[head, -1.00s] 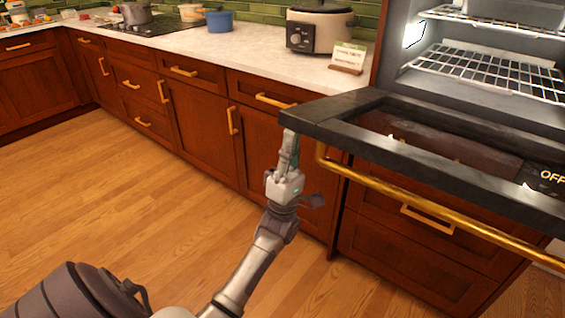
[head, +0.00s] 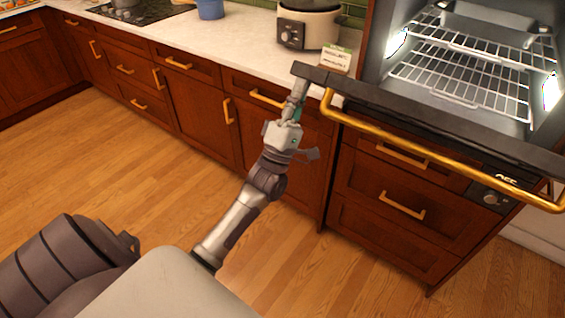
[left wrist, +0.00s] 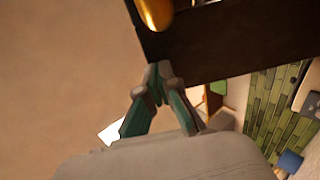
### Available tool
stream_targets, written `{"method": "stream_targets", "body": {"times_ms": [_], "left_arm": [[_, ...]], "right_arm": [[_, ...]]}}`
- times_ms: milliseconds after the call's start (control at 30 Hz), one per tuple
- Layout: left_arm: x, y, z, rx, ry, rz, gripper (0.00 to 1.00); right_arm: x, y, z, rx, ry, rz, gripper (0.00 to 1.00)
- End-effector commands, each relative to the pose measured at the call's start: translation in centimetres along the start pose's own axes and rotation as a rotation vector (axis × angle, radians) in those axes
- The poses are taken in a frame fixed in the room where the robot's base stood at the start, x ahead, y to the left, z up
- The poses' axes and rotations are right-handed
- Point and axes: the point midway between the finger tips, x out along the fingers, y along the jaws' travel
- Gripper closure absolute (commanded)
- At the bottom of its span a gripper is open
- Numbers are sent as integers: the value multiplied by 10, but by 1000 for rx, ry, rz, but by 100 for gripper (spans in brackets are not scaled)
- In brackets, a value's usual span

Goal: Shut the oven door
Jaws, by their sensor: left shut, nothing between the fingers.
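The oven door (head: 430,118) is part open, its dark slab tilted out from the oven. A gold bar handle (head: 400,152) runs along its front side. My left gripper (head: 299,86) is shut and empty at the door's left end, with its tips close to the dark edge. In the left wrist view the shut fingertips (left wrist: 158,72) are beside the dark door (left wrist: 235,42), and the end of the gold handle (left wrist: 155,12) shows above. I cannot tell whether the tips touch the door. My right gripper is out of view.
The lit oven cavity (head: 465,55) holds wire racks. Wooden drawers (head: 395,210) are below the door. A cooker (head: 307,25) and a small sign (head: 335,58) stand on the pale counter (head: 235,45). The wooden floor (head: 120,170) at left is clear.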

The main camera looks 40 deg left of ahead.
Motion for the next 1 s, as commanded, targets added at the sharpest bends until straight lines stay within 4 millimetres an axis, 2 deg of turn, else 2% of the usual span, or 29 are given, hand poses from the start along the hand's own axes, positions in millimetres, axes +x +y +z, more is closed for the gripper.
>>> {"method": "stream_targets", "body": {"times_ms": [33, 200, 400, 500, 600, 867, 1000], "left_arm": [[24, 9, 0, 0, -1, -25, 100], [73, 9, 0, 2, -2, -133, 100], [130, 0, 0, 1, 0, -268, 100], [154, -8, 0, 0, 0, -325, 100], [175, -21, 0, 0, 0, -351, 100], [246, -60, 0, 0, 0, -357, 100], [288, -77, 0, 1, 1, -431, 100]], "right_arm": [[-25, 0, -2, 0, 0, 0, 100], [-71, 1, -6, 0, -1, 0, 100], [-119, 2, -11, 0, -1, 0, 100], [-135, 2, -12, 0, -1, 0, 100], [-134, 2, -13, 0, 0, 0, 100], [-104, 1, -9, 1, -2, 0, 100], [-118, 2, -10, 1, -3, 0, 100]]}}
